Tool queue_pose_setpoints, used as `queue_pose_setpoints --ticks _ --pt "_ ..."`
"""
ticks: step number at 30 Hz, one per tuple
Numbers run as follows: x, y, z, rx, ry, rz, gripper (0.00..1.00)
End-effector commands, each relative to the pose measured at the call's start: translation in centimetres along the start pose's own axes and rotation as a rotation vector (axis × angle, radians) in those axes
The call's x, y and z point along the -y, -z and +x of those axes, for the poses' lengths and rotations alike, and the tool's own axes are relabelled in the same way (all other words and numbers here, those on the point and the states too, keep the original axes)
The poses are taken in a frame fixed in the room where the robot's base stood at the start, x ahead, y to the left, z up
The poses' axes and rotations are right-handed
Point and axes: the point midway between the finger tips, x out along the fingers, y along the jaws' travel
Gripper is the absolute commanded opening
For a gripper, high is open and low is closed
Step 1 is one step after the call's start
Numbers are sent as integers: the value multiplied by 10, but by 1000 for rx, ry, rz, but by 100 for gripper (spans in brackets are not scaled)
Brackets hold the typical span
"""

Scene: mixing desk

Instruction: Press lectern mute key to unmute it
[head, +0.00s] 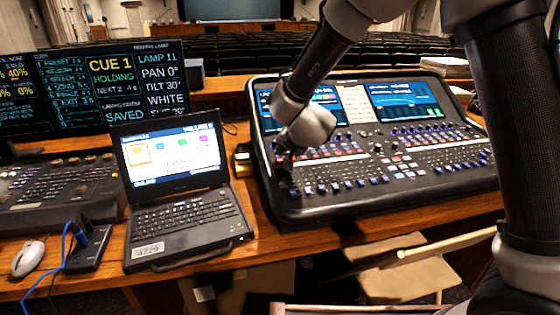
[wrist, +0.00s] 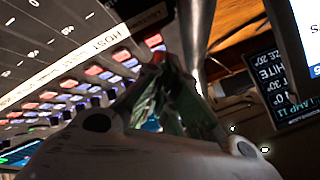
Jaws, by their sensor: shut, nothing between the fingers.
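The mixing desk (head: 440,165) stands at the right of the table in the head view, with rows of keys and faders below its screens. My gripper (head: 284,162) is low over the desk's left end. In the wrist view my gripper (wrist: 160,62) is shut and empty, its fingertips close to the key rows. A white label strip (wrist: 75,58) reads HOST, with what looks like LECTERN at its near end. A red-lit key (wrist: 153,40) sits beside that end label, just by the fingertips. I cannot tell whether the fingertips touch it.
A laptop (head: 190,215) stands left of the desk, with a small yellow-and-black item (head: 243,158) between them. Further left are a lighting console (head: 60,185), a cue monitor (head: 110,85) and a white mouse (head: 28,258). Rows of dark seats lie beyond the table.

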Motion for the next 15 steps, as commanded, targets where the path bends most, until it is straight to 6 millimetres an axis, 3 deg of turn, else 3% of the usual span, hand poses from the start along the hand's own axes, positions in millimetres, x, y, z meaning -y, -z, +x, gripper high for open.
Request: queue_pose_setpoints --ticks 15 --pt "-4 -4 6 0 0 0 0"
